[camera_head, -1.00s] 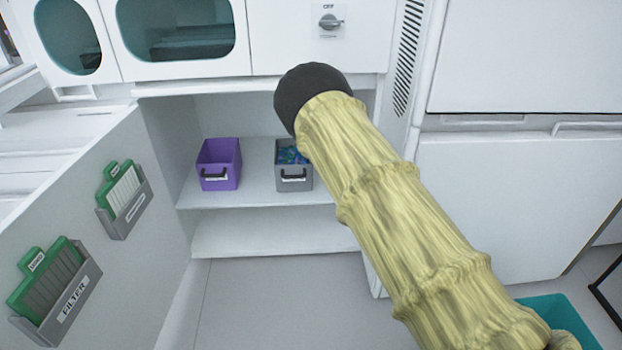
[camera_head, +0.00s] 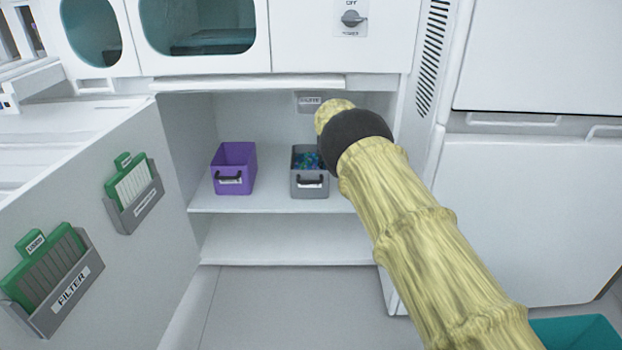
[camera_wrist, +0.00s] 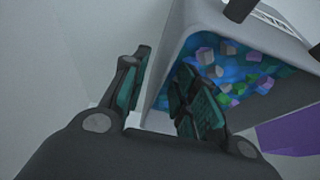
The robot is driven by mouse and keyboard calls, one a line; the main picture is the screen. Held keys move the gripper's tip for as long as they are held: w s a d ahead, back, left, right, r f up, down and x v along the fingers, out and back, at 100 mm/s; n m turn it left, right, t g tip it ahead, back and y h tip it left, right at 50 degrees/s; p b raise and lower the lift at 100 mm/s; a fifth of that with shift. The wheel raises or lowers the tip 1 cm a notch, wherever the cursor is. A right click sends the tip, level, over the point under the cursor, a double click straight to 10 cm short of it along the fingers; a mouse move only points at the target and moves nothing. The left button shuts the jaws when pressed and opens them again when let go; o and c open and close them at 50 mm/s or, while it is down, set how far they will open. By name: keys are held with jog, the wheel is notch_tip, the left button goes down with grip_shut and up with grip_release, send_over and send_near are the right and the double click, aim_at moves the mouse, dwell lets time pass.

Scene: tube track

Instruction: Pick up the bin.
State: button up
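A grey bin (camera_head: 310,186) with a black front handle stands on the upper cabinet shelf, filled with small blue, purple and green pieces. A purple bin (camera_head: 233,168) with a black handle and white label stands to its left. In the wrist view, my gripper (camera_wrist: 165,60) is open at the grey bin (camera_wrist: 190,14). One finger is outside its wall and the other overlaps its contents. I cannot tell whether either finger touches it. In the head view, my arm hides the gripper and covers the grey bin's right edge.
The bins share a white shelf (camera_head: 270,202), with clear space between them and a bare lower shelf (camera_head: 285,240). The open cabinet door (camera_head: 150,240) at left carries green filters in grey holders. A teal container (camera_head: 580,335) is at lower right.

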jog(key=shift+b+x, duration=1.25)
jog(key=shift+x, duration=0.9)
jog(key=shift+d, duration=0.1)
grip_shut()
